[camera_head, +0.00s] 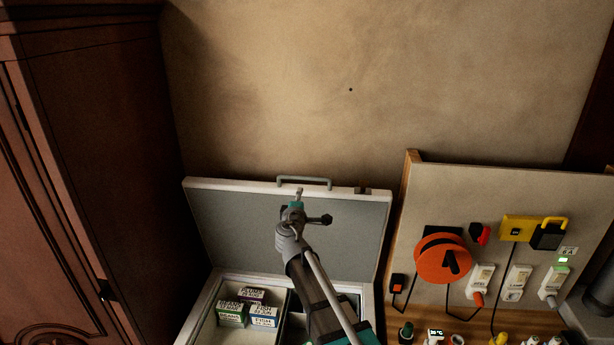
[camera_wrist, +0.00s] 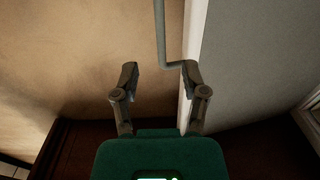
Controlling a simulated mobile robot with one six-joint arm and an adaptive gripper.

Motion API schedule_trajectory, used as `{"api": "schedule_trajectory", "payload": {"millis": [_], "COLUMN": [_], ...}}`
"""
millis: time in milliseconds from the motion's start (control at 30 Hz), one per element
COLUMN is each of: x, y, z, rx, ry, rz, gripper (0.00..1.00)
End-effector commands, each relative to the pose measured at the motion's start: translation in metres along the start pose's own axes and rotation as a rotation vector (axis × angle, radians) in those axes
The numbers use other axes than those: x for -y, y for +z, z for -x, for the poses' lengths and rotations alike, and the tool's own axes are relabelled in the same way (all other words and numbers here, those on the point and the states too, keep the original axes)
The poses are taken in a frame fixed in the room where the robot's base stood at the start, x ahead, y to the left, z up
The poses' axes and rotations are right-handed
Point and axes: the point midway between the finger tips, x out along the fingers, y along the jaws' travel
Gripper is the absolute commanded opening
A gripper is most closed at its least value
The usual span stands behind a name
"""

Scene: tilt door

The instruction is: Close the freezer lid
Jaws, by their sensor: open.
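The freezer lid (camera_head: 340,235) stands raised against the wall, its grey inner face toward me. A grey bar handle (camera_head: 303,180) runs along its top edge. My gripper (camera_head: 298,196) is in front of the lid's upper part, just below the handle in the head view. In the wrist view my gripper (camera_wrist: 158,72) is open with nothing between its fingers. There, the handle (camera_wrist: 160,30) lies just beyond the fingertips, and the right finger overlaps the lid's white edge (camera_wrist: 197,45). I cannot tell whether it touches. The freezer body (camera_head: 203,312) is open below, partly hidden by my arm.
Several small boxes (camera_head: 252,308) sit inside the freezer's left compartment. A wooden cabinet (camera_head: 75,180) stands at the left. At the right, a board (camera_head: 500,190) holds an orange reel (camera_head: 442,258), plugs and cables. Bare wall (camera_head: 400,70) is behind.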

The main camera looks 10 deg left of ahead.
Motion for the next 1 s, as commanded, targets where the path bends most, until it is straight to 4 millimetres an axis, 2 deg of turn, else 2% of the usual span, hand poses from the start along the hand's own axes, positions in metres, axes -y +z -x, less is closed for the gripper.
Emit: {"api": "schedule_trajectory", "payload": {"millis": [267,467,667,1000], "x": [0.001,0.001,0.001,0.001], "y": [0.001,0.001,0.001,0.002], "z": [-0.001,-0.010,-0.031,-0.083], "rx": [0.002,0.004,0.004,0.005], "ry": [-0.001,-0.001,-0.001,-0.001], "rz": [-0.002,-0.002,-0.002,-0.003], "gripper": [0.57,0.57,0.57,0.57]}}
